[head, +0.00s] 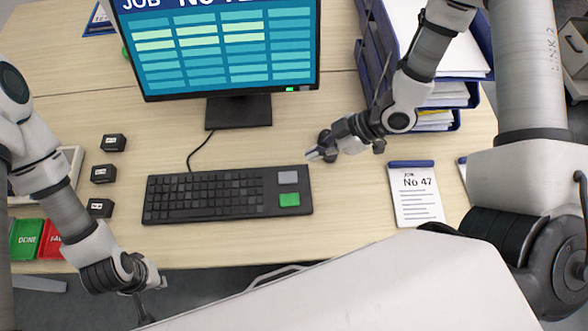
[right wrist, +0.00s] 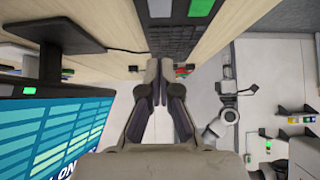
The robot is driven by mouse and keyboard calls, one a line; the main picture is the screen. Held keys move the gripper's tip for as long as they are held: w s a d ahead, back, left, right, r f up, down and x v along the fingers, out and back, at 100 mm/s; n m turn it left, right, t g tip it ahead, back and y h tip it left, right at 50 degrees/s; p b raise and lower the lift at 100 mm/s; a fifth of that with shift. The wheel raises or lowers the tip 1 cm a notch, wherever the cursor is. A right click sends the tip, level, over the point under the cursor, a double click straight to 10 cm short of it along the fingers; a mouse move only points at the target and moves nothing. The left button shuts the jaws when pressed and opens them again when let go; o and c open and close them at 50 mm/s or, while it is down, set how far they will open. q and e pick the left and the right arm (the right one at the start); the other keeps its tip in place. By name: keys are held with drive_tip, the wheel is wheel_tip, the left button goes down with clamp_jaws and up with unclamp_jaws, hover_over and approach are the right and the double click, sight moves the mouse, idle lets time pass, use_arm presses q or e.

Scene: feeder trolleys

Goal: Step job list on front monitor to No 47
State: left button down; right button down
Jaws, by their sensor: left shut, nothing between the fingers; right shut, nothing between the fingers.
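The front monitor (head: 222,50) stands at the top of the head view; its heading starts with "JOB No", but the digits are cut off and unreadable. A dark keyboard (head: 205,195) lies in front of it, with a grey key (head: 288,177) above a green key (head: 289,199) at its right end. Both keys show in the right wrist view, grey (right wrist: 159,8) and green (right wrist: 202,8). My right gripper (head: 318,153) is shut and empty, just beyond the keyboard's upper right corner. My left gripper (head: 150,304) is shut and empty near the desk's front edge. A card (head: 415,195) reads "JOB No 47".
Several small black blocks (head: 103,174) sit left of the keyboard. Green (head: 26,238) and red (head: 52,240) pads lie at the left front. Blue paper trays (head: 460,97) stand at the right behind my right arm. Desk between keyboard and card is clear.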

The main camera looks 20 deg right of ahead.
drive_tip(key=p, duration=0.1)
hover_over(283, 177)
drive_tip(key=d, duration=0.2)
drive_tip(key=f, duration=0.5)
drive_tip(key=shift+s+d+f, duration=0.15)
drive_tip(key=shift+s+f, duration=0.05)
drive_tip(key=shift+s, duration=0.1)
wheel_tip(283, 177, down, 3)
drive_tip(key=shift+d+r+p, duration=0.15)
drive_tip(key=shift+p, duration=0.3)
drive_tip(key=shift+d+f, duration=0.1)
drive_tip(key=shift+f, duration=0.45)
